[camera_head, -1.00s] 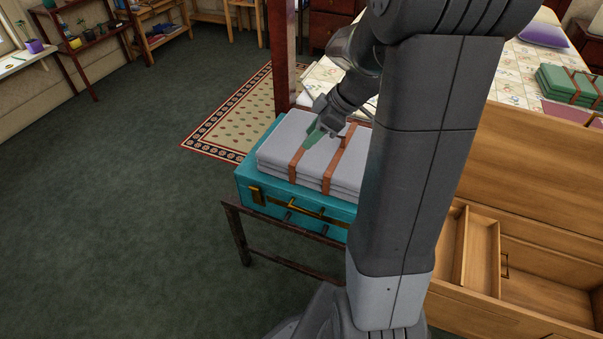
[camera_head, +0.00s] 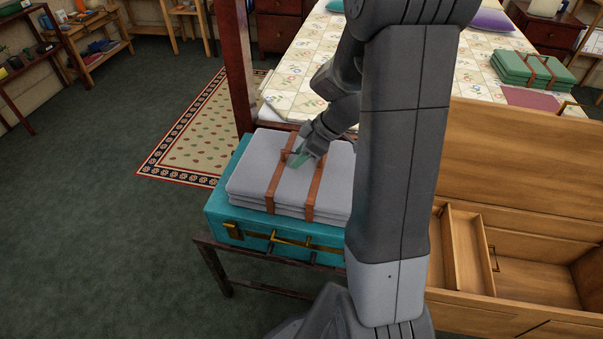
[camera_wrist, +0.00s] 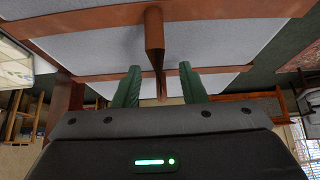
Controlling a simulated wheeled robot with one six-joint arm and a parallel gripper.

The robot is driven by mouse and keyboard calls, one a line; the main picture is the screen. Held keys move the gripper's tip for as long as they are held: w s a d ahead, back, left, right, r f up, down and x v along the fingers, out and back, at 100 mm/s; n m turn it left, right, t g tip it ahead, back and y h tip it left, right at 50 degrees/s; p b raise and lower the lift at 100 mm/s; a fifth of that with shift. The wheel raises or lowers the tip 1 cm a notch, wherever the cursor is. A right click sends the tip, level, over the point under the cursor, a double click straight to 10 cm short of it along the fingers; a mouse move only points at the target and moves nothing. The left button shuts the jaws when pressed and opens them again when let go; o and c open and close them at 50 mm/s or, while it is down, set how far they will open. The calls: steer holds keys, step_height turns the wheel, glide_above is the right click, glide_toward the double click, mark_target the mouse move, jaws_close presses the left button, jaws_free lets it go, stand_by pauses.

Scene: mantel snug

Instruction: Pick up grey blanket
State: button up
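The grey blanket (camera_head: 246,180) is a folded stack bound with brown straps. It lies on a teal suitcase (camera_head: 218,210), left of my arm. In the wrist view the blanket (camera_wrist: 90,46) fills the top, with a brown strap handle (camera_wrist: 154,42) standing out from its middle. My gripper (camera_head: 300,159) is at the top of the blanket, beside the handle. In the wrist view its green fingertips (camera_wrist: 160,87) are apart, with the handle's end between them and gaps on both sides. My arm hides the blanket's right end.
The suitcase rests on a dark stand (camera_head: 215,262). An open wooden chest (camera_head: 530,235) is on the right. A patterned bed (camera_head: 300,75) and a wooden post (camera_head: 236,70) are behind. Carpet at left is clear.

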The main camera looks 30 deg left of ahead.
jaws_close()
stand_by(1.3)
